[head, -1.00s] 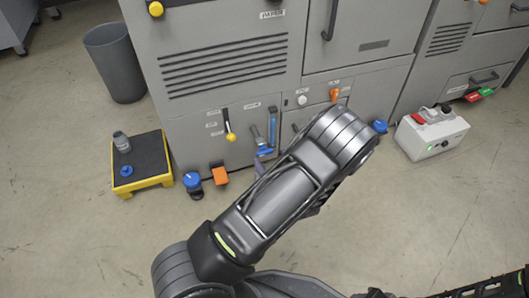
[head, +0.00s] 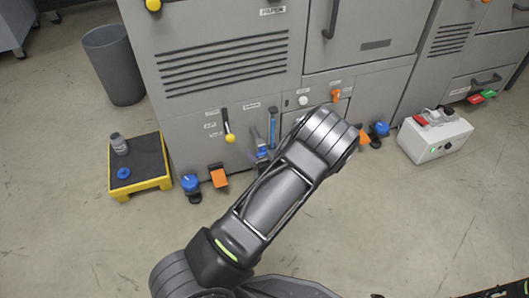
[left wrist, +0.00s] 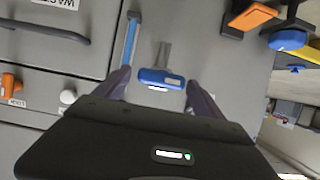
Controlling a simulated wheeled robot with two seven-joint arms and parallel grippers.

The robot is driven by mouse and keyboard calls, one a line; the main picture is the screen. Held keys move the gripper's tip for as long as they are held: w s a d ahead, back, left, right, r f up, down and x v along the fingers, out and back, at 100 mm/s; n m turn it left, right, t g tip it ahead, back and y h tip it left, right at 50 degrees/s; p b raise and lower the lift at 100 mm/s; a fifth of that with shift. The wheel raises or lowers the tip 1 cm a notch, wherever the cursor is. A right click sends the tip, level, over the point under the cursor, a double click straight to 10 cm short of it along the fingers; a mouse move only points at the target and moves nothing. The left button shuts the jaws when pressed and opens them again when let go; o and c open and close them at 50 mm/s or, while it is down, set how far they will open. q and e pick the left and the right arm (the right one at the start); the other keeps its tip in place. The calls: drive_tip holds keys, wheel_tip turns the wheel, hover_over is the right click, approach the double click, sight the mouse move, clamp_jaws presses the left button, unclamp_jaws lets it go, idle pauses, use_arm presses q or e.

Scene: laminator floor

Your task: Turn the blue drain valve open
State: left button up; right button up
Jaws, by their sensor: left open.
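The blue drain valve (head: 262,154) is low on the grey machine front, a blue handle on a short grey stem. It is partly covered by my left arm in the head view. In the left wrist view its blue handle (left wrist: 153,77) lies crosswise between the two dark fingers of my left gripper (left wrist: 158,80). The gripper is open, with a gap on each side of the handle; I cannot tell how deep the handle sits between the fingers.
A blue vertical strip (head: 273,127) and a yellow-tipped lever (head: 228,130) are beside the valve. Blue casters (head: 190,184) and orange pedals (head: 218,177) stick out at the base. A yellow-edged step (head: 140,187) and a grey-white box (head: 435,140) stand on the floor.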

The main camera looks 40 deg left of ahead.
use_arm(q)
drive_tip(key=shift+c, duration=0.6)
drive_tip(key=c, duration=1.2)
drive_tip(key=shift+c, duration=0.2)
